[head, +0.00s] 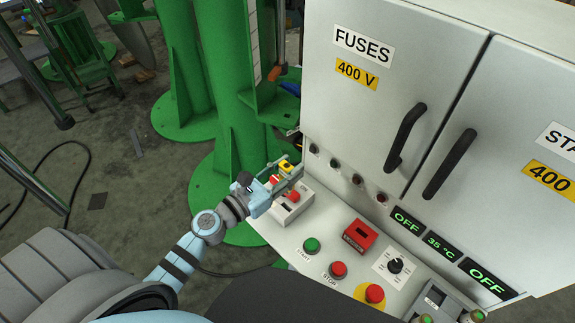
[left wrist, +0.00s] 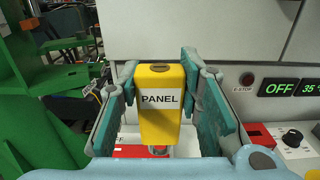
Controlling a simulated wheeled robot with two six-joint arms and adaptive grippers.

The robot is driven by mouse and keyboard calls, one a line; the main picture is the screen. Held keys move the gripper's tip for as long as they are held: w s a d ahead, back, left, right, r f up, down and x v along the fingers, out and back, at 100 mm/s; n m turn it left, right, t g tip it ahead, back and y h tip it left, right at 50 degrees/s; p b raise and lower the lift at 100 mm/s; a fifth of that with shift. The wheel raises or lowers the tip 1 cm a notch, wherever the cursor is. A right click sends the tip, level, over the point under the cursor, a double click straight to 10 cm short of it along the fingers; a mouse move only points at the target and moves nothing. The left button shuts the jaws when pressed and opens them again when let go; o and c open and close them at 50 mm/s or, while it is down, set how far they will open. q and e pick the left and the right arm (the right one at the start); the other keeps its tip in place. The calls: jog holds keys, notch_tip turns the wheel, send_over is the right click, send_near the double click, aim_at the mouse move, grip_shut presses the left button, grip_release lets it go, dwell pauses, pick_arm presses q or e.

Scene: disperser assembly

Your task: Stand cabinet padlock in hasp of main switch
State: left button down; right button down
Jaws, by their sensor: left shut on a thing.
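The yellow padlock marked PANEL (left wrist: 160,100) stands upright between the fingers of my left gripper (left wrist: 162,100) in the left wrist view. The gripper is shut on it. In the head view my left gripper (head: 279,184) is at the left end of the console, with the yellow padlock (head: 286,166) at its tip. A white switch box with a red knob (head: 293,197) sits just beside and below the gripper. In the left wrist view a red part (left wrist: 158,150) shows under the padlock. The hasp is hidden, so I cannot tell whether the padlock touches it. My right gripper is not in view.
The grey cabinet (head: 395,70) with black handles rises behind the console. A red box (head: 360,235), green START button (head: 311,245), red STOP button (head: 338,270) and black rotary knob (head: 395,265) are on the console. Green columns (head: 230,70) stand at the left.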

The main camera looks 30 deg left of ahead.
aim_at(287, 193)
pick_arm(q)
jog(key=shift+w, duration=0.1)
jog(key=shift+f, duration=0.1)
jog(key=shift+f+b, duration=0.3)
jog(key=shift+b, duration=0.05)
notch_tip(287, 193, down, 5)
jog(key=b, duration=0.5)
jog(key=shift+f, duration=0.15)
dwell(0.8)
jog(key=shift+f+b, duration=2.1)
jog(key=shift+b, duration=0.05)
jog(key=c, duration=1.1)
grip_release()
